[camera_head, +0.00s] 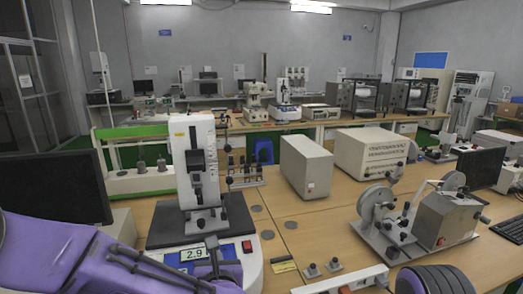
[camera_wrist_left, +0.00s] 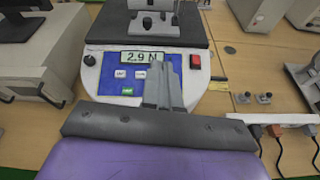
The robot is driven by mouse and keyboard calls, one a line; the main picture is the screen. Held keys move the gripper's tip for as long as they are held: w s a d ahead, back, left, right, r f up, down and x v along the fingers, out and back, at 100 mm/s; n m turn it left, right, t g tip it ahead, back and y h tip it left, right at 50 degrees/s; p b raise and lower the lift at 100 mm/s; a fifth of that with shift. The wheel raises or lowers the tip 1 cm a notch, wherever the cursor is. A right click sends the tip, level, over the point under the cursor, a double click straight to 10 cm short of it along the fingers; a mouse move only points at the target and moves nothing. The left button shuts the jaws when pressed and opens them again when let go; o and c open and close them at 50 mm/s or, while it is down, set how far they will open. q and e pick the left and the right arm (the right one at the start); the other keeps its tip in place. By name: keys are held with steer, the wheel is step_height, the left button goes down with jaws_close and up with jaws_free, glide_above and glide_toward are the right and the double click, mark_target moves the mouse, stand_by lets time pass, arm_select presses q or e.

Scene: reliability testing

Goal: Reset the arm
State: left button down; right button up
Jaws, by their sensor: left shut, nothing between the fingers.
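My left arm comes in from the left in the head view, purple with grey parts. Its gripper (camera_head: 212,243) is over the front panel of a white and grey force tester (camera_head: 196,160). In the left wrist view the gripper (camera_wrist_left: 168,70) has its two grey fingers together, with nothing between them. The fingers overlap the panel below the display (camera_wrist_left: 141,56), which reads 2.9 N. I cannot tell whether they touch the panel. A red switch (camera_wrist_left: 195,62) is just right of the fingers. My right gripper is not in view.
A black monitor (camera_head: 52,188) stands left of the tester. A beige box (camera_head: 306,165) and a metal reel machine (camera_head: 447,217) stand to the right on the wooden table (camera_head: 330,225). A white power strip (camera_head: 345,283) lies at the front.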

arm_select(q)
steer(key=s+a+f+m+g, duration=0.25)
steer(key=f+m, duration=0.25)
steer(key=f, duration=0.3)
steer(key=s+a+f+m+g, duration=0.1)
steer(key=s+a+f+m, duration=0.3)
steer(key=f, duration=0.4)
steer(key=s+a+f+m+g, duration=0.1)
steer(key=s+a+f+m, duration=0.15)
steer(key=f+m, duration=0.45)
steer(key=s+a+f+m+g+b, duration=0.1)
steer(key=s+a+f+m+g, duration=0.1)
steer(key=s+a+f+m, duration=0.45)
steer(key=s+a+f+m+g, duration=0.1)
steer(key=s+f+m+g, duration=0.15)
steer(key=s, duration=0.65)
steer(key=s+a+f+m+g+b, duration=0.1)
steer(key=s+a+f+m+g, duration=0.15)
steer(key=s+f+m, duration=0.45)
step_height(320, 180, down, 6)
steer(key=n+b, duration=0.1)
steer(key=b, duration=0.7)
steer(key=shift+s+a+f+t, duration=0.2)
steer(key=shift+a+t, duration=0.1)
steer(key=shift+t, duration=0.15)
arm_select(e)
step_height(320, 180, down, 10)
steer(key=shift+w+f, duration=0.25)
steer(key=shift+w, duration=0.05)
